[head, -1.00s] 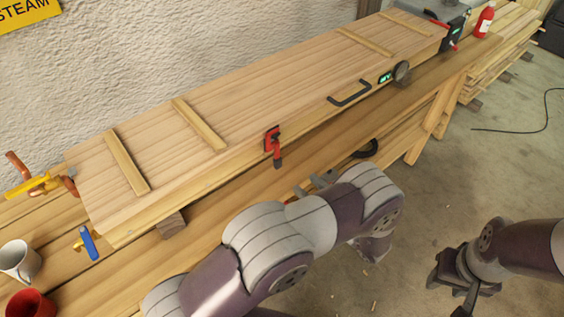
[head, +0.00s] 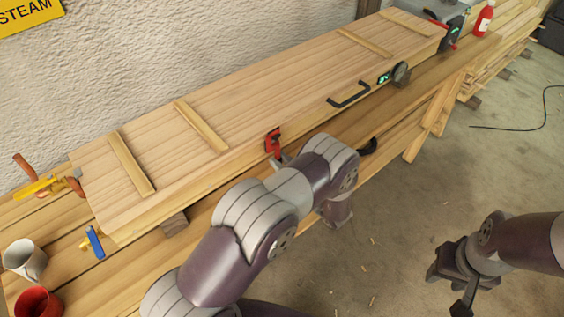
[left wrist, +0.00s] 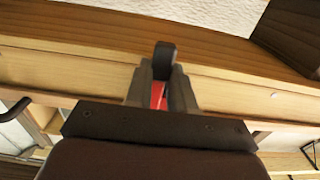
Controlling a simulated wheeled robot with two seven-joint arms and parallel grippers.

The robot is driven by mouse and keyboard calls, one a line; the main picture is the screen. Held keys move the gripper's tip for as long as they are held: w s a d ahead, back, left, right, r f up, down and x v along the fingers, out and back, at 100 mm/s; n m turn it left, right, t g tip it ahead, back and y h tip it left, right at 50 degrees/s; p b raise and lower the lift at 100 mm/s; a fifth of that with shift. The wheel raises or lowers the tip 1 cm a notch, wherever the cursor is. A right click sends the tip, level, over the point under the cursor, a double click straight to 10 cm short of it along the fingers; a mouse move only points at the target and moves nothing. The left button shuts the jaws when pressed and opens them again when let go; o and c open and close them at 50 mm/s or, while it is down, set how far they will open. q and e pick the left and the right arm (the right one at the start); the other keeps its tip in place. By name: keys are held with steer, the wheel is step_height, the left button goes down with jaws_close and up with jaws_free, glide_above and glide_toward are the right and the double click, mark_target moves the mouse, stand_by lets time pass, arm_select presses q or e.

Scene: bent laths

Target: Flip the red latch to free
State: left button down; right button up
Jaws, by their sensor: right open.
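The red latch (head: 272,142) sits on the front edge of the long wooden box, near its middle. In the head view its lower end is hidden by my left gripper (head: 283,159), which is at the latch. In the left wrist view the fingers of my left gripper (left wrist: 163,80) stand on either side of a red part of the latch (left wrist: 158,97), with a dark end showing beyond them. Whether they press on it I cannot tell. My right gripper (head: 455,282) is open and empty over the floor at the right.
A red bottle (head: 484,20) stands far right.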

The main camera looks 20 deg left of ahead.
arm_select(q)
steer(key=w+n+b, duration=0.1)
steer(key=n+b, duration=0.3)
steer(key=w+d+r+n+b, duration=0.1)
steer(key=n+b, duration=0.3)
steer(key=w+d+r+n+b, duration=0.1)
steer(key=w+n+b, duration=0.1)
steer(key=n+b, duration=0.2)
steer(key=shift+r+n+b, duration=0.1)
steer(key=shift+n+b, duration=0.25)
steer(key=shift+n, duration=0.05)
steer(key=n+b, duration=0.1)
steer(key=r+n+b, duration=0.1)
steer(key=shift+w+d+b, duration=0.15)
steer(key=shift+b, duration=0.2)
steer(key=shift+r+n+b, duration=0.4)
steer(key=shift+n+b, duration=0.1)
steer(key=shift+n, duration=0.2)
steer(key=shift+r, duration=0.1)
